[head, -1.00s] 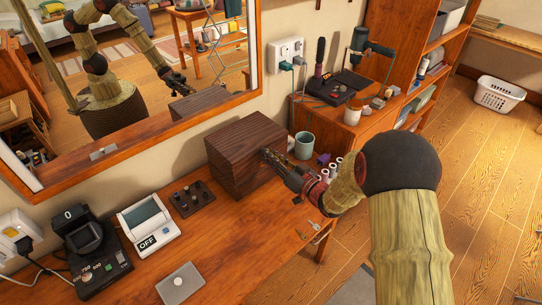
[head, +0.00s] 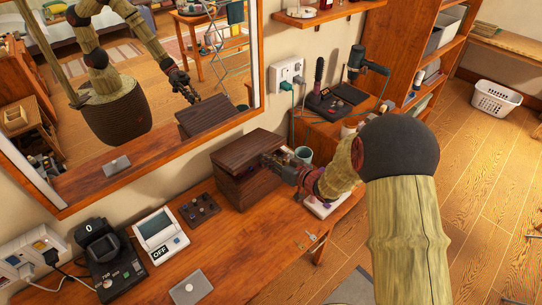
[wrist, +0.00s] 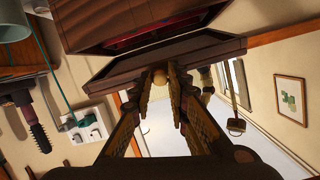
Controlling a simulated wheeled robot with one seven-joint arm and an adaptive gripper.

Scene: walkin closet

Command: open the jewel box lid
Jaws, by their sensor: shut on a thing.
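The jewel box (head: 245,187) is a dark brown wooden box on the dressing table below the mirror. Its lid (head: 245,150) is tilted up a little at the side facing my gripper. In the wrist view, a narrow gap between the lid (wrist: 218,50) and the box body (wrist: 105,15) shows a dark red inside. My gripper (head: 276,163) is at the box's right side, at the lid's edge. In the wrist view its fingers (wrist: 165,82) are shut on a small tan knob (wrist: 158,76) at the lid's edge. The fingers partly hide the knob.
The mirror (head: 130,90) stands close behind the box. A dark button panel (head: 199,209), a grey-white device marked OFF (head: 160,231) and a black device (head: 110,262) are to the left. The front right tabletop is mostly clear.

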